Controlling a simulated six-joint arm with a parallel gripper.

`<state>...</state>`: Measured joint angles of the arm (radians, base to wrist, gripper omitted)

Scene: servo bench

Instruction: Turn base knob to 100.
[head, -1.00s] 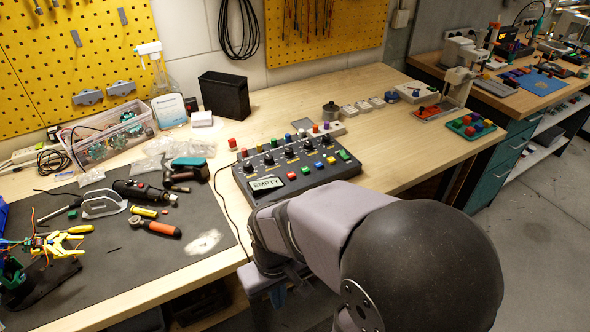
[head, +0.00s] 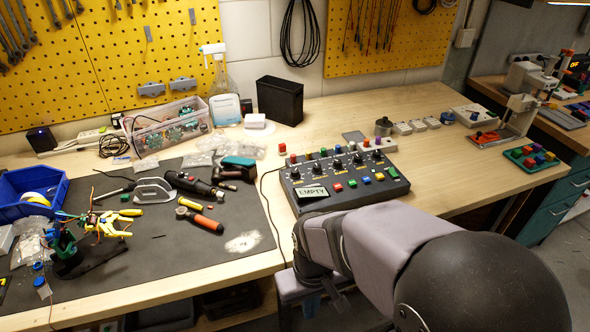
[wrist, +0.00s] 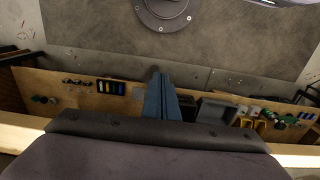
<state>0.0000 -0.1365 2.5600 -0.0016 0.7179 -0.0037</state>
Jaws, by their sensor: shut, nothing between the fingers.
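A dark control box (head: 349,192) stands near the front edge of the bench in the head view. It has a row of black knobs (head: 338,164), coloured buttons and a small panel reading "EMPTY" (head: 312,193). The knob labels and settings are too small to read, so I cannot tell which is the base knob. My gripper (wrist: 156,73) shows in the wrist view as blue-grey fingers, shut and empty. In the head view my arm is in front of the box, and I cannot make out the fingertips there. The wrist view does not show the control box.
A dark mat (head: 180,255) with tools lies left of the box. A black bin (head: 281,101) and a clear box of parts (head: 166,125) stand behind. A cable (head: 264,195) runs beside the control box. Clear wood lies to its right (head: 450,165).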

